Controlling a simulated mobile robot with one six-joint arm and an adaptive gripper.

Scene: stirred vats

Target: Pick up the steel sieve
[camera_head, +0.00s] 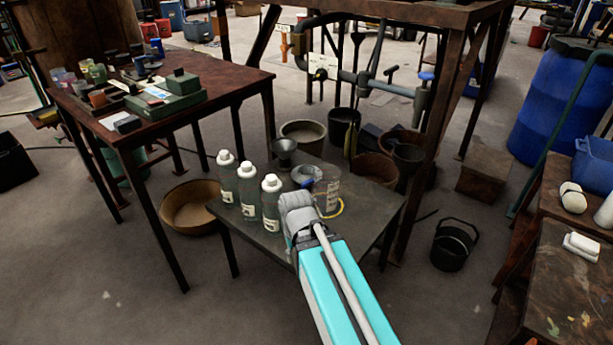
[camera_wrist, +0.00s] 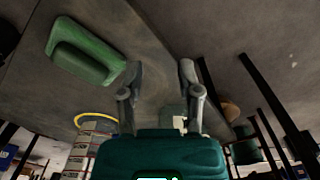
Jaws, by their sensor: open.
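I cannot make out the steel sieve for certain. A dark grey metal cone-shaped vessel (camera_head: 284,147) stands at the far edge of the small dark table (camera_head: 350,240). A blue-grey round piece (camera_head: 305,174) lies nearer, just beyond my gripper. My gripper (camera_head: 298,203) is over the table, its fingers hidden in the head view. In the wrist view its two fingers (camera_wrist: 160,72) are spread, with nothing between them. A clear container (camera_head: 328,188) with a yellow ring is close to the gripper's right; it also shows in the wrist view (camera_wrist: 85,152).
Three white-capped bottles (camera_head: 248,190) stand left of my gripper. A green object (camera_wrist: 87,50) shows at upper left in the wrist view. A bigger table (camera_head: 215,70) with boxes is at left. A black bucket (camera_head: 453,245) stands on the floor at right.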

